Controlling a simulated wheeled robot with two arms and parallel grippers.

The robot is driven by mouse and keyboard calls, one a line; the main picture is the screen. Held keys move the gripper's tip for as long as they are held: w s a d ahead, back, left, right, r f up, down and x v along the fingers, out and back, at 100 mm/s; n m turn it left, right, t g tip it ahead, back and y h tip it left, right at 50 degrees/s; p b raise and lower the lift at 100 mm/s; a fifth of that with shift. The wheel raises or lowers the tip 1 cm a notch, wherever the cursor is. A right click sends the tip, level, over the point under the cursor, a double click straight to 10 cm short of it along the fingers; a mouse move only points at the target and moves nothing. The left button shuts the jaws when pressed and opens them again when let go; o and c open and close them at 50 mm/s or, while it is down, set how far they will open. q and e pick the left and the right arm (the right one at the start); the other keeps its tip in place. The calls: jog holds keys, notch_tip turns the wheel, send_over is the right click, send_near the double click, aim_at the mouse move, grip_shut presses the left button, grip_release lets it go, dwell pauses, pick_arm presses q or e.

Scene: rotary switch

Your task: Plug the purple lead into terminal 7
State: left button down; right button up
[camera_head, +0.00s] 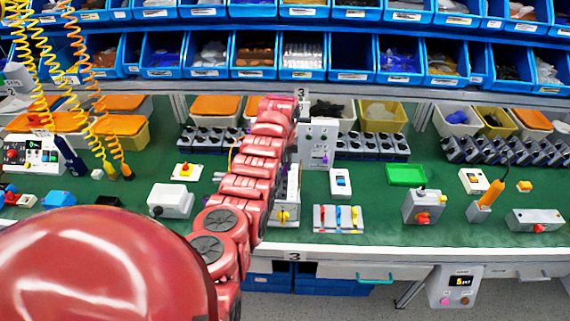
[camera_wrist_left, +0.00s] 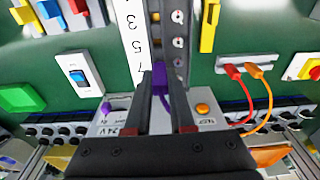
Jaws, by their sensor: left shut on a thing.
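My left gripper (camera_wrist_left: 160,78) is shut on a purple plug (camera_wrist_left: 158,72), the end of the purple lead. In the head view my red left arm hides most of this gripper. The plug is at the terminal strip (camera_wrist_left: 178,28), close to the printed 7 on a white label strip (camera_wrist_left: 129,30); I cannot tell whether it is seated in a terminal. The purple lead (camera_wrist_left: 165,104) curves behind the fingers. Another purple piece (camera_wrist_left: 106,107) sits on the white 24V supply box (camera_head: 318,135). My right gripper is not in view.
A white box with a blue rocker switch (camera_head: 340,182) and a panel with coloured levers (camera_head: 338,218) stand right of the arm. Red (camera_wrist_left: 232,72) and orange (camera_wrist_left: 258,70) leads are plugged in nearby. Blue bins line the back.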

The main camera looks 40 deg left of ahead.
pick_arm(q)
jog(key=shift+f, duration=0.3)
jog(key=c, duration=0.7)
grip_release()
jog(key=shift+r+b, duration=0.4)
jog(key=shift+r, duration=0.05)
notch_tip(320, 180, up, 4)
jog(key=shift+s+d+r+b, duration=0.15)
jog(key=shift+b, duration=0.75)
notch_tip(320, 180, up, 12)
jog(key=s+p, duration=0.1)
jog(key=p, duration=0.6)
jog(key=shift+s+d, duration=0.2)
jog(key=shift+d, duration=0.25)
